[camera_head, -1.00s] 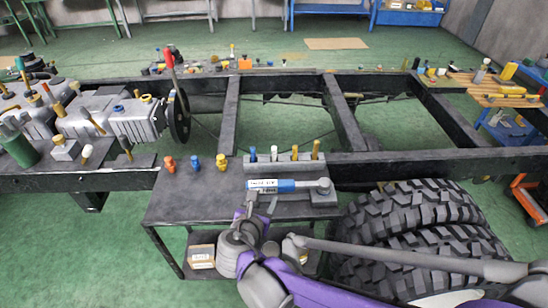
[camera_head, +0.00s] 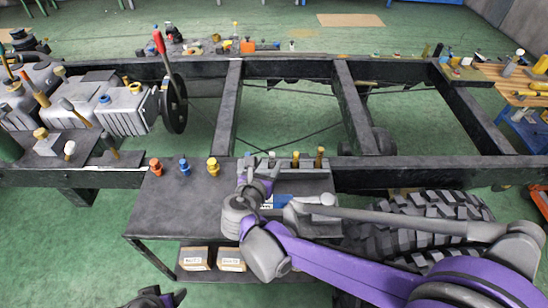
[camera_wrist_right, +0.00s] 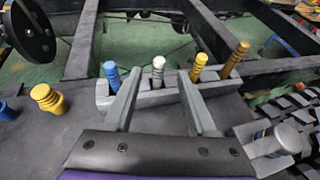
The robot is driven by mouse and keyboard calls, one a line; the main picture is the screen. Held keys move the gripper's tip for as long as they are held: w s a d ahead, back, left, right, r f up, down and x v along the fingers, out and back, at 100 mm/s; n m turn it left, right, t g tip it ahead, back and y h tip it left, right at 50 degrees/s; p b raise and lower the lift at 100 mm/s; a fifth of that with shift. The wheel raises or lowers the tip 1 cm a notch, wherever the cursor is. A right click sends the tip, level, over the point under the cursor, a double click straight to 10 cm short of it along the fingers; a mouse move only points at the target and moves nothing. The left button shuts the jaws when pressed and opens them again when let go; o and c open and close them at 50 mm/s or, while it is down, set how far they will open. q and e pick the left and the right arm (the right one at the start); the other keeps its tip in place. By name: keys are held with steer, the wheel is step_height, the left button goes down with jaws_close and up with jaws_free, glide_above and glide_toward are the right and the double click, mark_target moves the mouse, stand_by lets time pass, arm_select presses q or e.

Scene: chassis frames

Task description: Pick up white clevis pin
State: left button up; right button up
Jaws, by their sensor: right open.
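The white clevis pin (camera_wrist_right: 158,72) stands upright in a grey holder block (camera_wrist_right: 155,98), between a blue pin (camera_wrist_right: 111,76) and a yellow pin (camera_wrist_right: 199,67). In the head view the white pin (camera_head: 272,157) shows only its top above my arm. My right gripper (camera_wrist_right: 160,85) is open, with one finger to each side of the white pin in the wrist view; I see no contact. In the head view my right gripper (camera_head: 258,178) is over the block's left part. A dark part at the bottom left seems to be my left gripper (camera_head: 157,298); its jaws are unclear.
A brown-gold pin (camera_wrist_right: 234,60) stands at the block's right end. Orange (camera_head: 155,167), blue (camera_head: 184,166) and yellow (camera_head: 213,167) fittings stand on the table (camera_head: 170,210). A blue-handled tool (camera_head: 285,202) is partly hidden by my arm. A tire (camera_head: 430,215) is to the right.

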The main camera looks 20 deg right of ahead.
mark_target(272, 164)
steer(key=b+x, duration=0.1)
steer(key=x, duration=0.8)
steer(key=shift+w+f, duration=0.1)
steer(key=shift+w, duration=0.05)
jaws_close()
